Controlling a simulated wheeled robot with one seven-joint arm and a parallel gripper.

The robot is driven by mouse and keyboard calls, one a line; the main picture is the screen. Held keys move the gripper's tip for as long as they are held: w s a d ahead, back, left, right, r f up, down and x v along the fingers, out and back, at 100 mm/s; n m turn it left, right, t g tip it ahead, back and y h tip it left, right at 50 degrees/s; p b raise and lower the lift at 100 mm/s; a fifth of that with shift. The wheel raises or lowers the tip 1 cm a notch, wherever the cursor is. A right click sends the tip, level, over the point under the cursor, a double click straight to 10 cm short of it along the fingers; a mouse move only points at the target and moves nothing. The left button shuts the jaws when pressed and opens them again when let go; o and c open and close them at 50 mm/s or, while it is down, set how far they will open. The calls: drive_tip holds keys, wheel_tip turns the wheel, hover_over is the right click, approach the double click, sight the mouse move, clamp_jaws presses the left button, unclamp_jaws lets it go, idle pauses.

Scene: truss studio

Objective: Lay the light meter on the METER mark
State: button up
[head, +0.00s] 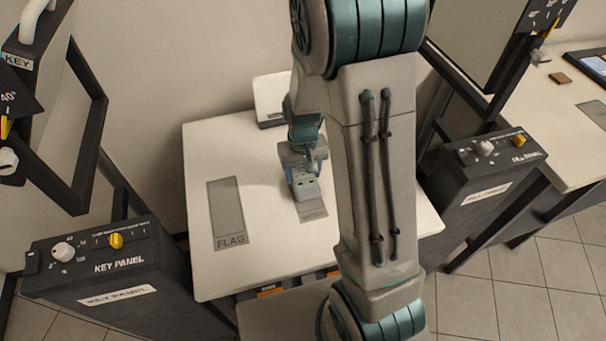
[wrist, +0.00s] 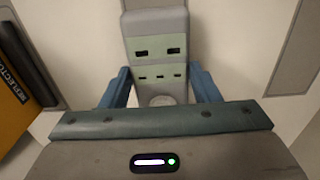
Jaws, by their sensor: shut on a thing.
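My gripper (head: 302,168) is shut on the light meter (head: 306,188), a small grey block with a pale green face and dark slots. In the wrist view the meter (wrist: 157,22) stands between the two blue fingers of my gripper (wrist: 160,88). In the head view the meter is over the far part of a grey mark (head: 313,213) on the white table (head: 270,235). This mark's lettering is too small to read, and the meter and my arm hide part of it. I cannot tell whether the meter touches the table.
A larger grey FLAG mark (head: 226,205) lies bare on the left of the table. A white box (head: 270,99) is at the back. The dark KEY PANEL (head: 105,270) stands at the left front, and another dark panel (head: 485,180) at the right. An orange and black REFLECTOR-labelled thing (wrist: 12,100) shows in the wrist view.

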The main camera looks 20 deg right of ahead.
drive_tip(key=shift+f, duration=0.95)
drive_tip(key=shift+f, duration=0.1)
drive_tip(key=shift+f, duration=0.15)
drive_tip(key=o, duration=1.1)
